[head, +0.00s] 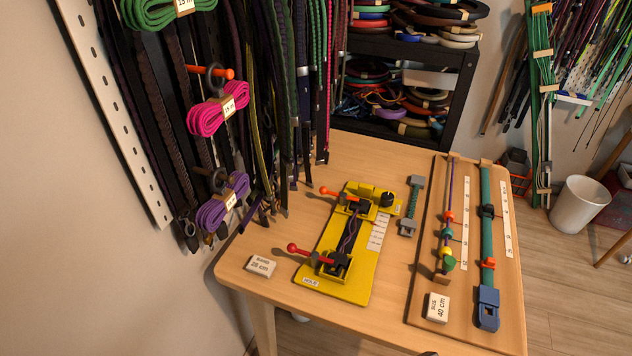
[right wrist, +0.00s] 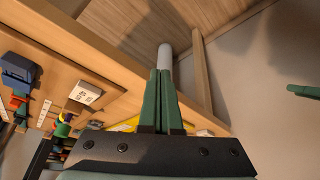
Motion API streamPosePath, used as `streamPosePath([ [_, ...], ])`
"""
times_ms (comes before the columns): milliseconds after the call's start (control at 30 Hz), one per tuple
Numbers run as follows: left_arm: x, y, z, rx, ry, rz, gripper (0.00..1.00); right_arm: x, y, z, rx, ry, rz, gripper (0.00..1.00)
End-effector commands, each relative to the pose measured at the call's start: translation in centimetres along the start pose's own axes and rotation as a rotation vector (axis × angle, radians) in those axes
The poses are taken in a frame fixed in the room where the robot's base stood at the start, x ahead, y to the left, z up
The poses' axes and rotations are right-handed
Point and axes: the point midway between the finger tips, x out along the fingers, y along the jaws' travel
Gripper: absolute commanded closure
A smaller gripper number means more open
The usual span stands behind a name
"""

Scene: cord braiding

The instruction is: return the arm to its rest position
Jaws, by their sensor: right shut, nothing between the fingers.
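My right gripper (right wrist: 160,72) shows in the right wrist view. Its two green fingers are pressed together, with nothing between them. It is off the table's front edge and holds nothing. A green finger-like part (right wrist: 305,92) at the right border of that view looks like the tip of my left gripper; whether it is open is not visible. Neither gripper shows clearly in the head view. The yellow braiding jig (head: 335,283) lies on the wooden table (head: 285,226), with dark and purple cord between its two red-handled clamps.
A wooden board (head: 421,290) holds a purple cord with beads and a teal strap (head: 487,226) with a blue buckle. Small label blocks (head: 261,266) (head: 437,308) and a grey tool (head: 410,206) lie nearby. Cords hang at the left wall. A white bin (head: 580,205) stands on the right.

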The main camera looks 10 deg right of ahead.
Motion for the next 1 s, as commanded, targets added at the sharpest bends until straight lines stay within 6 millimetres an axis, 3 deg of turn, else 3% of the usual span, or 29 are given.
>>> streamPosePath([
  [500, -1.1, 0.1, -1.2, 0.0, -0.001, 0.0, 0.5, 6.7, -2.5, -0.6, 0.007, 0.32, -0.06, 1.0],
  [1000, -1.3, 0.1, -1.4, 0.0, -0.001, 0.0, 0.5, 7.7, -3.3, -0.2, 0.017, 0.436, -0.077, 1.0],
])
